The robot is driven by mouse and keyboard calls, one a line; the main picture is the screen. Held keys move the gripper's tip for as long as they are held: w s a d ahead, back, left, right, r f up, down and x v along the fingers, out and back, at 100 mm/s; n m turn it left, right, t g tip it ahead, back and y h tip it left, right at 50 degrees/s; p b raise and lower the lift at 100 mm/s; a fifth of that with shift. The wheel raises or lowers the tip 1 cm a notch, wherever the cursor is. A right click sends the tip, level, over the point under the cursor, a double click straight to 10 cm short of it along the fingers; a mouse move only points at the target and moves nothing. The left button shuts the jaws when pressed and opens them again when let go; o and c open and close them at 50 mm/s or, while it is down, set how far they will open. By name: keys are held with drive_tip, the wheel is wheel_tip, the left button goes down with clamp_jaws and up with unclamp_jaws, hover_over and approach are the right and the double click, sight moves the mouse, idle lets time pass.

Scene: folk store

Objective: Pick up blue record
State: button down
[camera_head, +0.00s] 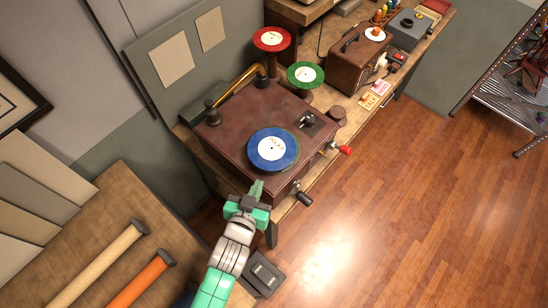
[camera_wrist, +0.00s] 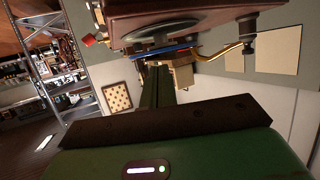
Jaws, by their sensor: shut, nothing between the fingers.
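The blue record (camera_head: 262,158) with a pale label lies flat on the brown record player (camera_head: 235,122) in the head view. In the wrist view, which looks upside down, the blue record (camera_wrist: 165,52) shows as a thin edge beside a grey disc. My gripper (camera_head: 258,185) is just in front of the player's near edge, close to the record. Its fingers are shut together and empty. In the wrist view the closed fingers (camera_wrist: 157,85) point toward the record's edge; whether the tips touch it cannot be told.
A red record (camera_head: 272,39) and a green record (camera_head: 305,75) stand on supports behind the player. A crank with a red handle (camera_head: 345,151) sticks out at its right. A brown case (camera_head: 357,65) stands farther back. Wooden floor (camera_head: 400,200) at right is clear.

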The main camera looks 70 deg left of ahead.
sight(273, 147)
drive_tip(key=w+a, duration=0.2)
drive_tip(key=a, duration=0.1)
drive_tip(key=w+a+p, duration=0.1)
drive_tip(key=w+a, duration=0.2)
drive_tip(key=w+a+p, duration=0.1)
drive_tip(key=w+a, duration=0.2)
drive_tip(key=a, duration=0.1)
drive_tip(key=shift+s+d+f+b, duration=0.1)
drive_tip(key=shift+f+b, duration=0.1)
drive_tip(key=shift+f, duration=0.25)
drive_tip(key=shift+d+f+b, duration=0.1)
drive_tip(key=shift+f+b, duration=0.05)
drive_tip(key=shift+f, duration=0.3)
